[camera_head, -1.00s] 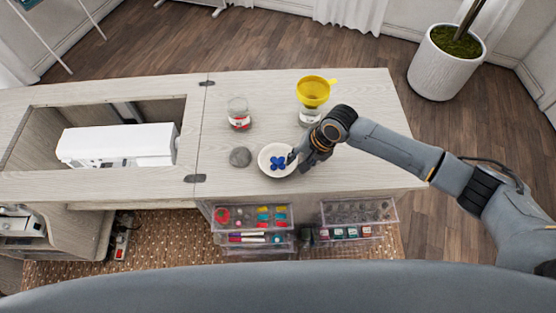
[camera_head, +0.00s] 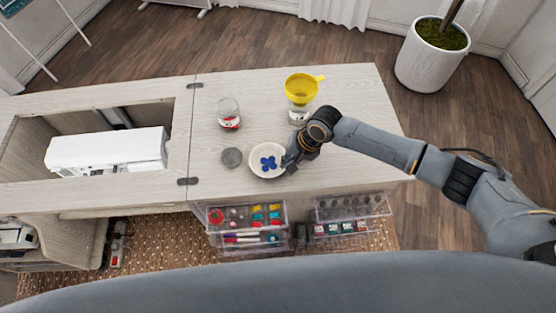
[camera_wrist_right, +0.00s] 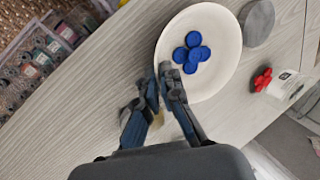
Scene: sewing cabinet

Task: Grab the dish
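The dish (camera_head: 259,171) is a round, shallow white dish on the table, with several blue round pieces (camera_head: 268,162) grouped in it. It also shows in the right wrist view (camera_wrist_right: 222,60). My right gripper (camera_head: 288,163) is at the dish's right rim. In the right wrist view the fingertips (camera_wrist_right: 160,72) are close together, one over the inside of the rim and one outside it, so the gripper looks shut on the rim. The exact contact is partly hidden by the fingers. I cannot see a gap under the dish. My left gripper is not in view.
A grey round object (camera_head: 231,158) lies just left of the dish. Clear drawers with supplies (camera_head: 247,222) sit below the table's front edge. A white machine (camera_head: 107,149) is at left.

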